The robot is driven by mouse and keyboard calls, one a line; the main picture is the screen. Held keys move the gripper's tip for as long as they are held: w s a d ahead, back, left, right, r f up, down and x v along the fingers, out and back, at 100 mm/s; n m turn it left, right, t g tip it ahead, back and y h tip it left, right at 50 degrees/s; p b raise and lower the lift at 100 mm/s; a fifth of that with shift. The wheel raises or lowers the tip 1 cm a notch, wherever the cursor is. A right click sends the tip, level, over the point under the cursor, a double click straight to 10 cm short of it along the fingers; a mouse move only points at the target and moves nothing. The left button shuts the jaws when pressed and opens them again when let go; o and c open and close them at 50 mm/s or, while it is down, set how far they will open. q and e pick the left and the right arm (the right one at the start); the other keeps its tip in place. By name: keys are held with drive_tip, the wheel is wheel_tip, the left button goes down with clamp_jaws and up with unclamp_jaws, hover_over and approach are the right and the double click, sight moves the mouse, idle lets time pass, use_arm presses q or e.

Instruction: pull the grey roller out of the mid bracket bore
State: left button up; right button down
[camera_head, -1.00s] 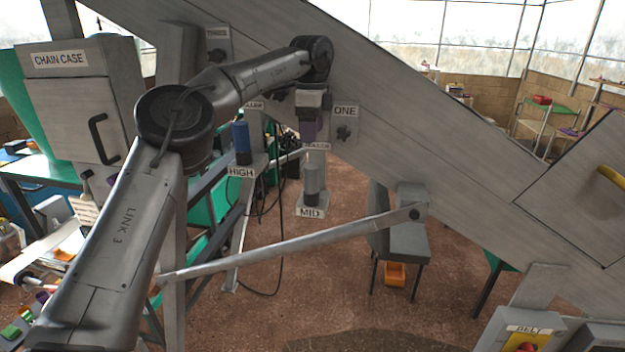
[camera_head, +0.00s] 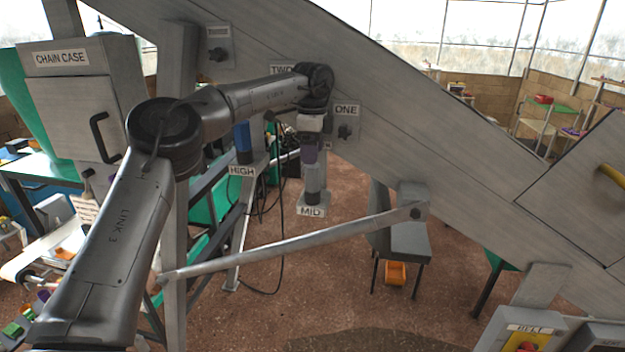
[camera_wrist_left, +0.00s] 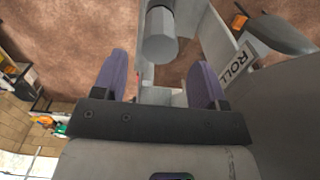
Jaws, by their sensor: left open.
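The grey roller (camera_head: 313,178) stands upright in the mid bracket (camera_head: 311,211), which carries the MID label, in the head view. In the left wrist view the roller (camera_wrist_left: 160,35) shows its round end, at the top middle, just beyond the fingertips. My left gripper (camera_head: 310,160) points down right above the roller. Its two purple fingers (camera_wrist_left: 161,75) are apart with the roller lined up near the gap between them. The roller's lower end is hidden in the bracket. My right gripper is not in view.
A blue roller (camera_head: 242,143) stands in the bracket labelled HIGH (camera_head: 241,171), left of my gripper. A long grey bar (camera_head: 290,242) crosses below. The sloping grey beam (camera_head: 420,130) runs close behind my gripper. Dark cables hang between the brackets.

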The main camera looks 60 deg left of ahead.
sight(312, 172)
use_arm(q)
drive_tip(key=shift+f, duration=0.1)
drive_tip(key=shift+f+b, duration=1.4)
drive_tip(key=shift+f, duration=0.5)
drive_tip(key=shift+c, duration=0.3)
drive_tip(key=shift+c, duration=0.8)
drive_tip(key=c, duration=0.8)
